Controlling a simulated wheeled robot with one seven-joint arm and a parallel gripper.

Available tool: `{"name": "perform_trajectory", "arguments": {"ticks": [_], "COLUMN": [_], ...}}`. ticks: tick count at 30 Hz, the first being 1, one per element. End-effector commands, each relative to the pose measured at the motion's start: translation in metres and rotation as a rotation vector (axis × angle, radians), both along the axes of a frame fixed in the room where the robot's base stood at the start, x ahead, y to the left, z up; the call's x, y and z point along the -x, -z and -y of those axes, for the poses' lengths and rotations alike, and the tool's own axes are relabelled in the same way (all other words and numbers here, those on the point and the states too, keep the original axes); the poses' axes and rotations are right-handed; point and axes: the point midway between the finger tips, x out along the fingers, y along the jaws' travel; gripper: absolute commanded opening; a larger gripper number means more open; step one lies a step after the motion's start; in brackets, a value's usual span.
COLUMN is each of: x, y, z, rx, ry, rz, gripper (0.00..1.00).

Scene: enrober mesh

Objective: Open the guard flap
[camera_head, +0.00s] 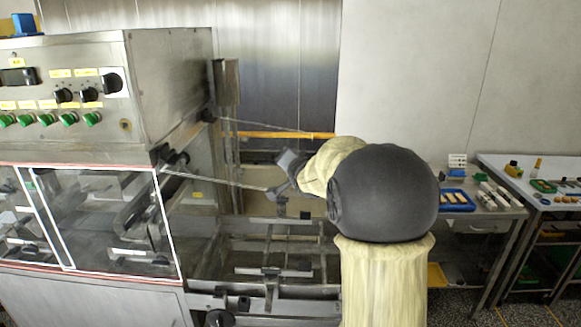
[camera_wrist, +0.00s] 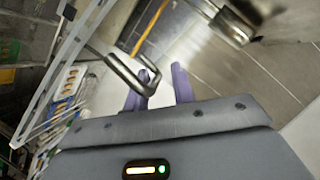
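The guard flap (camera_head: 225,181) is a clear panel with a thin pale frame on the machine's right end. In the head view it stands out to the right, nearly level. In the wrist view its frame (camera_wrist: 62,72) runs slantwise at the left. A dark bar handle (camera_wrist: 122,70) juts from it. My gripper (camera_head: 284,172) is at the flap's outer edge, partly hidden by my own wrist. In the wrist view its two purple fingers (camera_wrist: 160,72) are apart, with the handle's bent end by the left finger. I cannot tell whether they touch.
The steel machine (camera_head: 170,80) with knobs and green buttons stands at the left. A metal conveyor frame (camera_head: 270,255) lies below the flap. A table with a blue tray (camera_head: 455,200) and another table (camera_head: 560,170) stand at the right. A yellow bar (camera_head: 275,135) crosses behind.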

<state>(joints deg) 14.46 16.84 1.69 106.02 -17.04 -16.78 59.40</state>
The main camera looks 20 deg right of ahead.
Motion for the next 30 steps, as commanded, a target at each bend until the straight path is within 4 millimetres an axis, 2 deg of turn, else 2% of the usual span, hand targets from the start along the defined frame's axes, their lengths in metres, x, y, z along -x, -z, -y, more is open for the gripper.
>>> {"name": "perform_trajectory", "arguments": {"ticks": [9,14,20,30], "x": [0.001,0.008,0.032,0.086], "y": [0.004,0.003,-0.004,-0.023], "z": [-0.001,-0.001,-0.004,-0.012], "rx": [-0.001,0.0,0.002,0.002], "ry": [-0.002,-0.001,0.0,0.0], "rz": [-0.008,-0.009,-0.008,-0.007], "gripper": [0.3,0.3,0.3,0.3]}}
